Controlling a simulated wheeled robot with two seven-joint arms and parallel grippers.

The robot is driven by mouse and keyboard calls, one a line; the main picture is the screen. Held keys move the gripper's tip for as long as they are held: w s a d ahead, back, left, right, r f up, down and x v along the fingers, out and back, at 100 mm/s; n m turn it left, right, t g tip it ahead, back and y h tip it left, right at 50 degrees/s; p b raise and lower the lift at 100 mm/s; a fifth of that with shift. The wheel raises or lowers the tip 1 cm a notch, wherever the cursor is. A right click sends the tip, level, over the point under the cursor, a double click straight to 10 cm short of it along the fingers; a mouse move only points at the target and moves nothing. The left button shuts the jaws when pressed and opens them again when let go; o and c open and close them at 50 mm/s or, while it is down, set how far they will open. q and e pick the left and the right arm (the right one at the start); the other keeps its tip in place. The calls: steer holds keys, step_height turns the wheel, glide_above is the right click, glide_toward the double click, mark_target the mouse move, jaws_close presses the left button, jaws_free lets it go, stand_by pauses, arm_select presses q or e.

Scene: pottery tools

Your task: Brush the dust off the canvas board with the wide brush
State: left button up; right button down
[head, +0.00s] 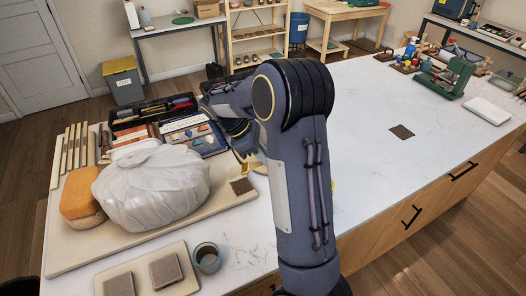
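My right arm rises from the bottom centre and bends left over the table. Its gripper (243,142) is at the left end of the arm, behind the large plastic-wrapped lump, partly hidden by the arm links. I cannot tell whether its fingers are open or shut. A small yellowish piece (250,163) shows just below it; I cannot tell whether it is part of the wide brush. A large pale board (85,250) lies flat at the left; I cannot tell whether it is the canvas board. No dust is clearly visible. My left gripper is not in view.
The white plastic-wrapped lump (155,188), an orange sponge-like block (79,196) and wooden sticks (68,150) crowd the board. A dark cup (207,257) and a tan slab (165,290) with brown squares are in front. The white tabletop (375,165) at right is mostly clear.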

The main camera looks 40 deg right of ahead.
step_height(320, 180, down, 4)
steer(key=shift+r+b, duration=0.25)
steer(key=shift+b, duration=1)
steer(key=shift+s+d+r, duration=0.2)
steer(key=shift+r, duration=0.05)
steer(key=shift+s+d+p, duration=0.25)
steer(key=shift+s+p, duration=0.05)
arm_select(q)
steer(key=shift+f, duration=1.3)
arm_select(e)
steer(key=shift+s+d, duration=1.7)
steer(key=shift+s, duration=0.15)
arm_select(q)
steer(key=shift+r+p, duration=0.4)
steer(key=shift+p, duration=0.15)
arm_select(e)
steer(key=w+a+f, duration=0.1)
steer(key=w+a, duration=0.3)
steer(key=a, duration=0.2)
steer(key=shift+f, duration=0.3)
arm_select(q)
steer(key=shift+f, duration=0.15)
arm_select(e)
steer(key=shift+f, duration=0.25)
